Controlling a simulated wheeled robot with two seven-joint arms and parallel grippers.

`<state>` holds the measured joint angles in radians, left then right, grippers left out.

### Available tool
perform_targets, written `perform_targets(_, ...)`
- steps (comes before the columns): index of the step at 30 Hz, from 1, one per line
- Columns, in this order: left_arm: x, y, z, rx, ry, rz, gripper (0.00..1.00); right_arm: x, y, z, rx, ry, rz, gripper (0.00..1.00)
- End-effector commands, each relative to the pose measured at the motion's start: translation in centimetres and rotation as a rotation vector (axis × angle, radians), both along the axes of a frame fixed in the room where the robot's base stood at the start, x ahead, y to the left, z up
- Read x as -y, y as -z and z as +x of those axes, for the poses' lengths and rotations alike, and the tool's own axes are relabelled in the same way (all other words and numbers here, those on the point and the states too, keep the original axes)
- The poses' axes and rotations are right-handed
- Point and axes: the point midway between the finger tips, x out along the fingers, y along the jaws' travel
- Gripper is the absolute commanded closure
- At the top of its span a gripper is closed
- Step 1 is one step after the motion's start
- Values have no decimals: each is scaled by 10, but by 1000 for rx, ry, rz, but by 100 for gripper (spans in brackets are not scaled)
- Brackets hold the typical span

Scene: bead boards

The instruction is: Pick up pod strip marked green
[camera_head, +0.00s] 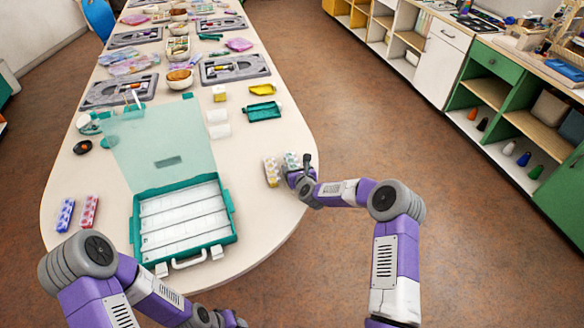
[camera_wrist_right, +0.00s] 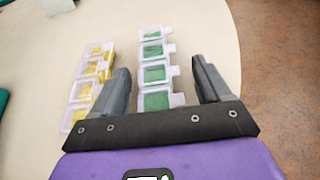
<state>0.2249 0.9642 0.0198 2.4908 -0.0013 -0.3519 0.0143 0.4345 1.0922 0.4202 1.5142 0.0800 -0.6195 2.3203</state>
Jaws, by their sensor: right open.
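The pod strip marked green (camera_wrist_right: 154,72) lies on the table; in the right wrist view its clear pods show green inside. In the head view the strip (camera_head: 291,160) is partly hidden by my right gripper (camera_head: 298,174). My right gripper (camera_wrist_right: 162,85) is open, with one finger on each side of the green strip. I cannot tell whether the fingers touch it. A yellow pod strip (camera_wrist_right: 91,85) lies just left of the left finger; it also shows in the head view (camera_head: 271,171).
An open teal case (camera_head: 229,222) with white rows stands left of the strips. Blue (camera_head: 65,215) and red (camera_head: 89,211) pod strips lie at the far left. The table's right edge is close to my right gripper. Grey trays (camera_head: 235,68) stand farther back.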

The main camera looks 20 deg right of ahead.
Motion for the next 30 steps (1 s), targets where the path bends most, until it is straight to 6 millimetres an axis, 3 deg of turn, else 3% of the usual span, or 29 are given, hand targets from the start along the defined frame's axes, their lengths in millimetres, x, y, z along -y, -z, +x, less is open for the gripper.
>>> perform_targets(11, 0, 1, 0, 0, 0, 0, 57, 0, 2, 6, 0, -1, 0, 25)
perform_targets(22, 0, 1, 0, 0, 0, 0, 57, 0, 2, 6, 0, -1, -1, 82)
perform_targets(30, 0, 0, 0, 0, 0, 0, 57, 0, -3, 6, 2, -1, -1, 82)
